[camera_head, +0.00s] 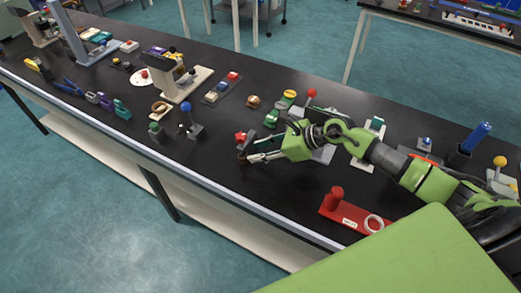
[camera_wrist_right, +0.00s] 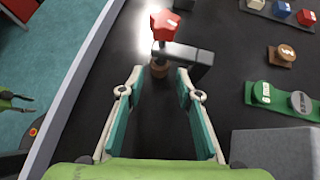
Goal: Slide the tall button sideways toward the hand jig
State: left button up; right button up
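My right gripper (camera_head: 250,157) reaches left over the black table. In the right wrist view its fingers (camera_wrist_right: 162,90) are spread apart, with nothing clamped. Just past the fingertips stands a dark grey block (camera_wrist_right: 185,55) with a red star-shaped knob (camera_wrist_right: 164,24) and a round brown part (camera_wrist_right: 160,68). The red knob also shows in the head view (camera_head: 240,137). I cannot tell whether this is the tall button. A beige stand (camera_head: 170,82), possibly the hand jig, is farther left. My left gripper is not seen in the head view.
A blue-knobbed device (camera_head: 191,125) and a dark green knob (camera_head: 155,131) stand to the left. A red plate (camera_head: 343,211) with a red post lies near the front edge. Green parts (camera_head: 272,119) sit behind my gripper. Bare table lies left of the gripper.

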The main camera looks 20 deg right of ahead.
aim_at(246, 154)
jog(key=p+x, duration=0.1)
jog(key=x, duration=0.5)
jog(key=shift+w+a+f+p, duration=0.1)
jog(key=shift+w+a+p, duration=0.1)
jog(key=shift+p, duration=0.15)
jog(key=shift+w+a+f, duration=0.15)
jog(key=shift+a+f, duration=0.1)
jog(key=shift+f, duration=0.1)
jog(key=c, duration=0.9)
